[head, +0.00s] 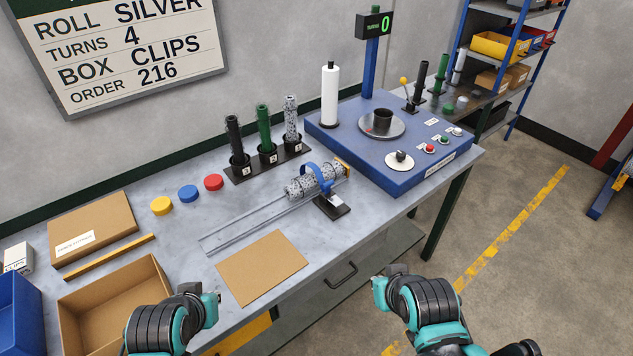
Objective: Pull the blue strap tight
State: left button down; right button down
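The blue strap (315,171) arches over a speckled silver roll (299,188) and stands partly clear of its top. Its lower end comes down by a small black stand with a pale plate (333,205) at the table's front edge. The roll lies at the right end of a clear rail cradle (245,228). My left gripper (201,300) is at the bottom left, near the open carton, well away from the strap. My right gripper (382,287) is in front of the table, below and right of the strap. Neither gripper's finger opening shows clearly.
A brown card sheet (262,267) lies in front of the cradle. An open carton (110,303) is at the left. Upright rolls in a black rack (268,161) stand behind the strap. A blue machine (392,148) fills the table's right end.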

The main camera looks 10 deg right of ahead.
aim_at(326, 185)
jog(key=i+l+z, duration=0.1)
jog(key=z, duration=0.3)
jog(key=i+z, duration=0.25)
jog(key=z, duration=0.15)
jog(key=i+l+z, duration=0.1)
jog(key=z, duration=0.3)
jog(key=i+j, duration=0.05)
